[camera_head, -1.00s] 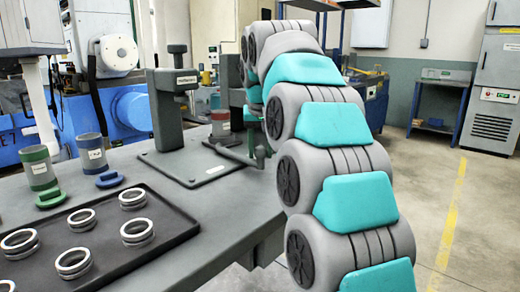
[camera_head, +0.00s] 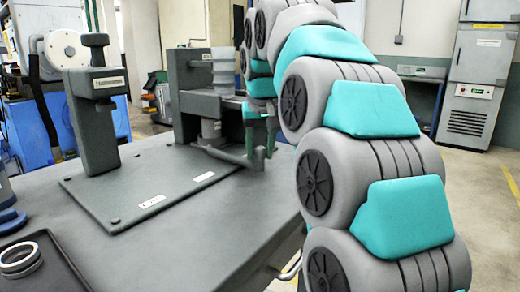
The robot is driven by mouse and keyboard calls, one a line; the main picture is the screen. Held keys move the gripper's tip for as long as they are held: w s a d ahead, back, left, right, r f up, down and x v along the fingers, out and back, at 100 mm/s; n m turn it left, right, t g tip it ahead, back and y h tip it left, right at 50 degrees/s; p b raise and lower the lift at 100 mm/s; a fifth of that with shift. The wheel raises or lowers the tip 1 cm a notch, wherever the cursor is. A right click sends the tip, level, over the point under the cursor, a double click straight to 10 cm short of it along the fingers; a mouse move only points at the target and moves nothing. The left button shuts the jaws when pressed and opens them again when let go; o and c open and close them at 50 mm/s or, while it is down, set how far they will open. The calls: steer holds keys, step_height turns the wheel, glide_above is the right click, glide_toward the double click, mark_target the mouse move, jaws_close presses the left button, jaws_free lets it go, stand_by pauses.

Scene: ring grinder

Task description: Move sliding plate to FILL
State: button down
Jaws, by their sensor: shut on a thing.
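The ring grinder's dark base plate (camera_head: 125,208) lies on the table, with a labelled post (camera_head: 95,120) at its left and a second dark stand (camera_head: 185,85) at its back right. A flat sliding plate (camera_head: 205,103) sits across this stand, with a grey cup (camera_head: 222,72) above and a grey cylinder (camera_head: 212,130) below. A grey handle bar (camera_head: 232,156) sticks out at the front right. My gripper (camera_head: 261,146) is at the handle's right end and is shut on it. My arm partly hides the contact. I cannot read a FILL mark.
A tray (camera_head: 52,265) with metal rings (camera_head: 20,258) is at the lower left, beside a blue container (camera_head: 8,205). The front of the table (camera_head: 185,255) is clear. A blue machine (camera_head: 60,130) stands behind on the left. A grey cabinet (camera_head: 475,85) is far right.

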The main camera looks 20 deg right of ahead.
steer(key=shift+w+d+r, duration=0.1)
steer(key=shift+r, duration=0.05)
steer(key=shift+c, duration=2.2)
jaws_free()
steer(key=shift+d, duration=0.1)
steer(key=p+v, duration=0.1)
steer(key=v, duration=0.6)
steer(key=shift+r, duration=0.25)
